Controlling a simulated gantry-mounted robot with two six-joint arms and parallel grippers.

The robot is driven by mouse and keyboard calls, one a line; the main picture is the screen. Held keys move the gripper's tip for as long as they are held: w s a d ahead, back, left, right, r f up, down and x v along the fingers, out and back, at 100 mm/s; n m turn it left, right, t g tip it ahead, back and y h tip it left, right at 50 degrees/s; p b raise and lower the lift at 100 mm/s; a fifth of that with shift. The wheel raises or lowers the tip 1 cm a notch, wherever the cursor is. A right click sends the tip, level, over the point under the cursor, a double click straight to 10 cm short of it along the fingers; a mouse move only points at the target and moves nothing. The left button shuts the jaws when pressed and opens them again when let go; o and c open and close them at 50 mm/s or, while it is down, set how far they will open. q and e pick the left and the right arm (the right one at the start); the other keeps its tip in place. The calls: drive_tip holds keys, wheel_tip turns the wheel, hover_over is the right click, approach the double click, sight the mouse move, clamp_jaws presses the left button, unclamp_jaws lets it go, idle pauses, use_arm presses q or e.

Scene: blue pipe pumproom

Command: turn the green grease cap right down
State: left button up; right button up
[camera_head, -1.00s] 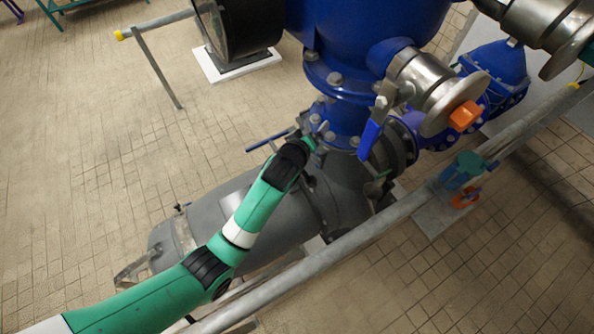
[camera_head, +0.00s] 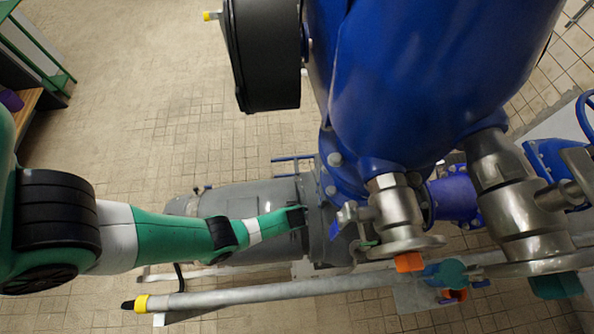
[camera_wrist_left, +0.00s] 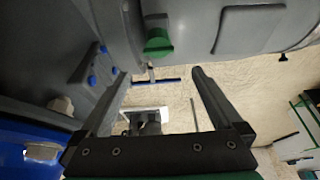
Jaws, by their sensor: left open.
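The green grease cap (camera_wrist_left: 158,42) shows in the left wrist view, on the grey pump housing (camera_wrist_left: 190,25), at the upper middle of the picture. My left gripper (camera_wrist_left: 161,73) is open. Its two fingers point toward the housing, and the cap appears beyond the fingertips, between their lines, with nothing held. In the head view my left gripper (camera_head: 301,217) is close to the grey pump body (camera_head: 262,198), beside the blue flange. I cannot make out the cap in the head view. My right gripper is not in view.
A grey rail (camera_head: 250,297) with a yellow end runs in front of the pump. A large blue pipe (camera_head: 430,70) and a steel valve with an orange cap (camera_head: 409,262) stand to the right. A black round housing (camera_head: 262,55) is above. Tiled floor at left is open.

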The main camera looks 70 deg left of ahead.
use_arm(q)
drive_tip(key=b+x, duration=0.9)
drive_tip(key=x, duration=0.1)
drive_tip(key=shift+w+f, duration=0.15)
drive_tip(key=shift+f, duration=0.1)
drive_tip(key=shift+a+f+b, duration=0.25)
drive_tip(key=shift+b, duration=0.15)
drive_tip(key=shift+w, duration=0.1)
drive_tip(key=c, duration=1.2)
